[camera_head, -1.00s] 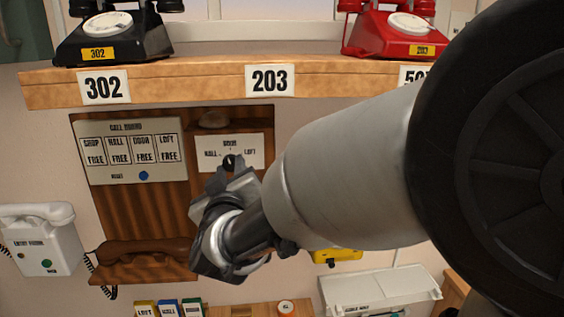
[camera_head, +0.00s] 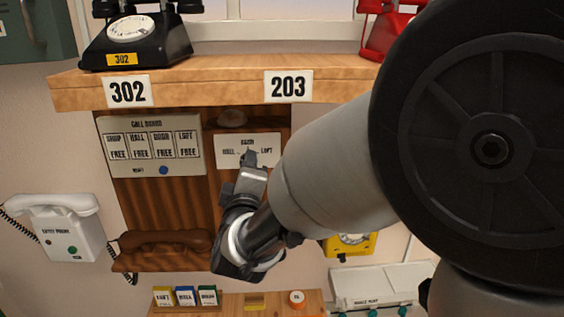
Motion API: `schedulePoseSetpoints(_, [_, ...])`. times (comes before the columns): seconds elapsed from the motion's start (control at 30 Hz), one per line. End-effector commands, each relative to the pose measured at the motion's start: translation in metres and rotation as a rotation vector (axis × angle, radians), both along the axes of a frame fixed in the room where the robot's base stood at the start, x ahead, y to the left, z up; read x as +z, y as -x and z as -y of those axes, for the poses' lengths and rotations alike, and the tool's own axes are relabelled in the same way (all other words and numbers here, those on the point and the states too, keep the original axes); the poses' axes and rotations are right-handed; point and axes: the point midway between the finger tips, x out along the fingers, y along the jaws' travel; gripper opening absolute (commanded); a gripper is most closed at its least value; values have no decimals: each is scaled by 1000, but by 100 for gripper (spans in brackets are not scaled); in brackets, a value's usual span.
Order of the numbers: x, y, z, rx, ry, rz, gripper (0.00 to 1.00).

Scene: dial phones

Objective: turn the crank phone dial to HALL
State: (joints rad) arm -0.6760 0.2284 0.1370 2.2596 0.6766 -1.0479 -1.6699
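The crank phone is a brown wooden wall panel (camera_head: 188,200) under the shelf, with a brown handset (camera_head: 165,243) lying on a ledge at its lower left. Its white dial plate (camera_head: 229,143) is at the upper right of the panel. DOOR shows at the plate's top, HALL at its left and LOFT at its right. My gripper (camera_head: 250,158) is in front of the lower middle of this plate, with its fingertips at the dial's place. The fingers hide the dial pointer, so its direction and any contact cannot be told. The gap between the fingers is not clear.
A call board (camera_head: 152,144) with several FREE tiles is just left of the plate. The wooden shelf (camera_head: 215,83) above carries a black phone (camera_head: 135,42) and a red phone (camera_head: 388,30).

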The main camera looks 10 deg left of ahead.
Motion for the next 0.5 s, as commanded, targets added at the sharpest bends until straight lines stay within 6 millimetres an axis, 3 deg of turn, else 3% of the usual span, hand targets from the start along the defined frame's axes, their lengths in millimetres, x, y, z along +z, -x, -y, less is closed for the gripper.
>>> schedulePoseSetpoints(0.5, [3, -1, 0, 0, 32, 15, 7])
